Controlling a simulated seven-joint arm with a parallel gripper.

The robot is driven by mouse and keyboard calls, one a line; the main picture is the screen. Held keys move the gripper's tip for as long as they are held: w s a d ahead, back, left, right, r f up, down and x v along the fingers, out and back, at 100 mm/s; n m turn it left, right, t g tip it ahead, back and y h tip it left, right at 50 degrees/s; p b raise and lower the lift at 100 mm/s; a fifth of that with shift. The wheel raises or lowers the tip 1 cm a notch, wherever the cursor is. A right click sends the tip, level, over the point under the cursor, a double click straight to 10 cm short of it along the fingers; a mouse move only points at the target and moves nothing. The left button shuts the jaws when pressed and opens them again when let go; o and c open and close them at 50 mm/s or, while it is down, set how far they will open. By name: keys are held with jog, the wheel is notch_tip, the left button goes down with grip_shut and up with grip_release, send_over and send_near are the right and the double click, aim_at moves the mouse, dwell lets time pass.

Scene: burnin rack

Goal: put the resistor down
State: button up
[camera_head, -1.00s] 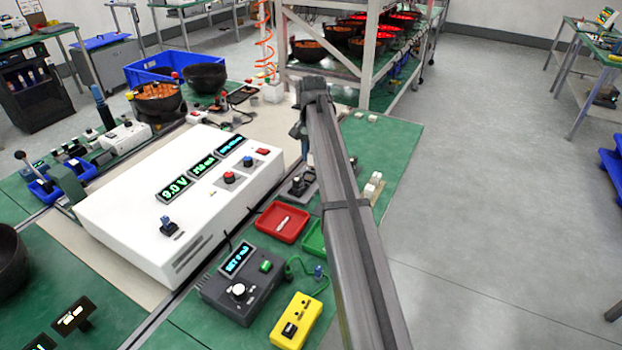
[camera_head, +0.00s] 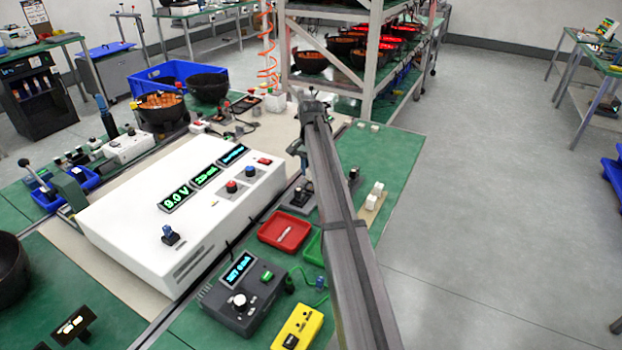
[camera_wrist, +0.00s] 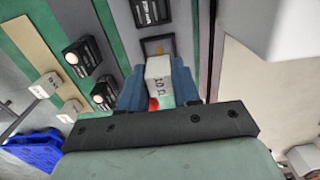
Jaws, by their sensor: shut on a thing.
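The resistor (camera_wrist: 160,82) is a pale block with dark lettering, partly legible. In the wrist view my gripper (camera_wrist: 158,88) is shut on it, with one blue finger on each side. A dark square fixture (camera_wrist: 158,47) on the bench shows just beyond the block; I cannot tell whether they touch. A small red patch and some green show below the block, between the fingers. In the head view my arm runs over the bench beside the white power unit (camera_head: 150,215), and the block is hidden there.
White blocks (camera_head: 372,200) stand on a tan strip at the bench's right side. A red tray (camera_head: 268,240) holding a small pale item, a grey meter box (camera_head: 225,305) and a yellow box (camera_head: 312,318) lie near the arm. A shelf rack (camera_head: 372,75) stands behind.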

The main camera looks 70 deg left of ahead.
jog(key=shift+f, duration=1.65)
jog(key=shift+f, duration=0.1)
jog(key=o, duration=1)
jog(key=shift+o, duration=0.2)
notch_tip(320, 180, up, 12)
jog(key=shift+r, duration=0.15)
